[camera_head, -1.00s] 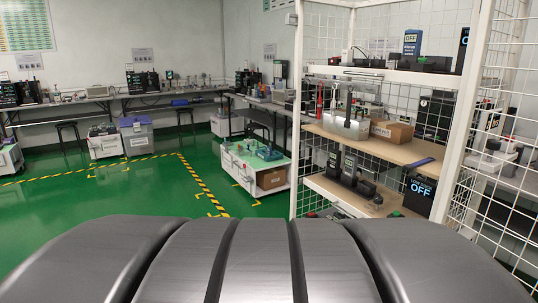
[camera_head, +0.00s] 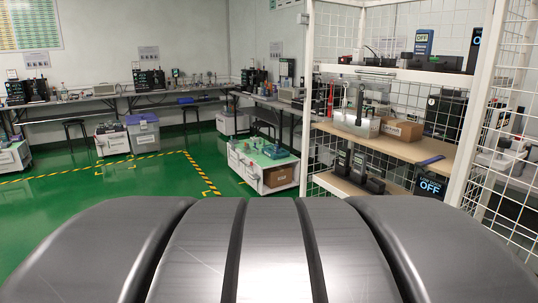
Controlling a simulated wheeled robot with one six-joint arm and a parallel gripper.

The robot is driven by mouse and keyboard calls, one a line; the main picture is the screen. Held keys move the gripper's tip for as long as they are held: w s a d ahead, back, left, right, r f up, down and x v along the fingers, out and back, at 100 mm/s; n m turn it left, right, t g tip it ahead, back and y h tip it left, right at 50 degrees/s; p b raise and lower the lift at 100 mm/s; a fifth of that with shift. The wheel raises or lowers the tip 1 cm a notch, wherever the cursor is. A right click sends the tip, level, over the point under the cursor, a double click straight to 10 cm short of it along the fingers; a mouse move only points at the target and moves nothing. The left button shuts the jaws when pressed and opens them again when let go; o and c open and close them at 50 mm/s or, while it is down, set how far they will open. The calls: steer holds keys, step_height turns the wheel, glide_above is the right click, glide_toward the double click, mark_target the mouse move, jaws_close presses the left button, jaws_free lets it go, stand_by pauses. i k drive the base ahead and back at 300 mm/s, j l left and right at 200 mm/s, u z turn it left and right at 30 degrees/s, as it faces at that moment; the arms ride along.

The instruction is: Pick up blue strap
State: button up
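A blue strap (camera_head: 430,161), small at this distance, lies at the right end of the wooden middle shelf (camera_head: 385,143) of the white rack. It sits close to the shelf's front edge. My gripper is out of view, so its state and its distance from the strap do not show. My own dark grey body fills the bottom of the picture.
The white mesh rack (camera_head: 307,100) stands on the right. A clear bin (camera_head: 357,122) and a cardboard box (camera_head: 401,130) share the strap's shelf. A white cart (camera_head: 264,165) stands left of the rack. Green floor (camera_head: 120,185) is open at left.

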mark_target(420, 165)
steer(key=z, duration=1.25)
